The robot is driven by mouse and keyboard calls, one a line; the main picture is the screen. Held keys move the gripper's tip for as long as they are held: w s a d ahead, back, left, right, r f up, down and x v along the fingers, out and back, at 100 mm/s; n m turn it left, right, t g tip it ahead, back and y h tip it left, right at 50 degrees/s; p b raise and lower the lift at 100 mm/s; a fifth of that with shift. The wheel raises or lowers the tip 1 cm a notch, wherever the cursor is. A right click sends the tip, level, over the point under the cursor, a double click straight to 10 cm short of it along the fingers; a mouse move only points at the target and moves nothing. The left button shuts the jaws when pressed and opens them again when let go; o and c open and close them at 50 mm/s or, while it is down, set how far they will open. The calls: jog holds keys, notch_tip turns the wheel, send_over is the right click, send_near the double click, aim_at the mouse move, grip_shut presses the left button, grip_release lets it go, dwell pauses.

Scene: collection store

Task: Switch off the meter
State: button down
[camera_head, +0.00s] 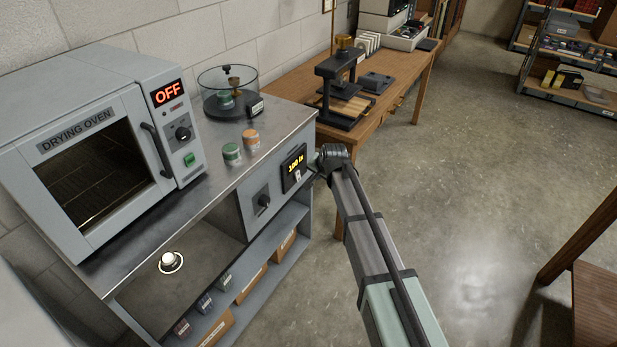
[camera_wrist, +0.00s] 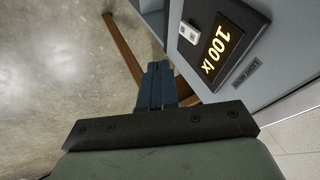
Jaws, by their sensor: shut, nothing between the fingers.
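The meter (camera_head: 293,162) is a black panel on the front of the grey cabinet, with a lit yellow display reading "100 lx". It also shows in the wrist view (camera_wrist: 232,38). A small white switch (camera_wrist: 189,32) sits on the panel beside the display; it shows below the display in the head view (camera_head: 298,175). Which way the switch is set is too small to tell. My gripper (camera_wrist: 157,70) is shut and empty. Its fingertips are close to the panel in the wrist view, apart from the switch. In the head view my wrist is just right of the meter and the fingers are hard to make out.
A rotary knob (camera_head: 263,200) is on the cabinet front, left of the meter. The drying oven (camera_head: 90,150), reading "OFF", a glass desiccator (camera_head: 228,92) and green and orange jars stand on top. A wooden table (camera_head: 400,75) stands behind.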

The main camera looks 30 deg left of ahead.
aim_at(300, 179)
jog(key=w+a+f, duration=0.3)
jog(key=a+f, duration=0.5)
jog(key=shift+w+f, duration=0.2)
jog(key=shift+a, duration=0.1)
dwell(0.3)
jog(key=shift+a+f+y, duration=0.1)
jog(key=shift+a+y, duration=0.1)
jog(key=shift+y, duration=0.1)
jog(key=shift+r, duration=0.85)
